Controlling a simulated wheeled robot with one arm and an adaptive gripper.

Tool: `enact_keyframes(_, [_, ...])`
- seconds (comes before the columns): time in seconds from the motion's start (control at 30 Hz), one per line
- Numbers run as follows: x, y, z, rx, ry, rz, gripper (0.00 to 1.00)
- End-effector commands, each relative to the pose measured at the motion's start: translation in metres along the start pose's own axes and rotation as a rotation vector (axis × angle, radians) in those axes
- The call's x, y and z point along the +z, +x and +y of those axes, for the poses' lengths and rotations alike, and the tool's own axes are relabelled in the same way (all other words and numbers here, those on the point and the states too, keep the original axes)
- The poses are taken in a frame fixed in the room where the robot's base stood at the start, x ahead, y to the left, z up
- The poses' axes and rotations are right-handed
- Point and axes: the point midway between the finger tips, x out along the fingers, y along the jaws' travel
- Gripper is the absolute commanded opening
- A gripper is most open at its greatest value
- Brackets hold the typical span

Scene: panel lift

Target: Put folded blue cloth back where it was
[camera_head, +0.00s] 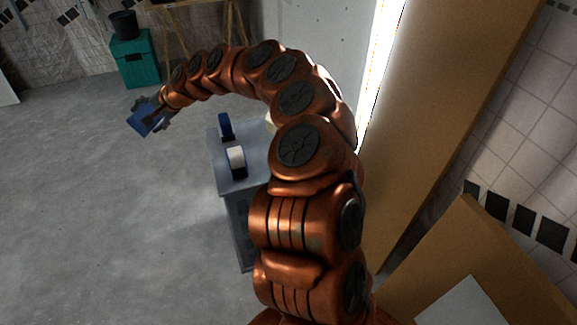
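My arm arches from the bottom right up and over to the left. My gripper (150,115) is at its far end, left of the grey cabinet and above the open floor. The folded blue cloth (145,122) is a small blue block between the gripper's fingers, which appear shut on it. It is clear of the cabinet and of everything else in view. The fingers are small and partly hidden by the cloth.
The grey cabinet (224,182) carries a dark blue upright item (225,124) and a white roll-like item (237,160); my arm hides its right side. A teal box (134,62) with a black bucket (123,24) stands at the back. Tall brown panels rise at right. The left floor is clear.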

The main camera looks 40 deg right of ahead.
Motion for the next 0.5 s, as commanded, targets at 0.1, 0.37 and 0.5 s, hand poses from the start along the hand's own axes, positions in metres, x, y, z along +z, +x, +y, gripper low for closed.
enact_keyframes(0.1, [0.001,0.011,0.023,0.085,-0.053,-0.057,0.42])
enact_keyframes(0.37, [0.009,0.019,0.063,0.277,-0.193,-0.193,0.42])
enact_keyframes(0.5, [0.015,0.021,0.087,0.383,-0.281,-0.261,0.42])
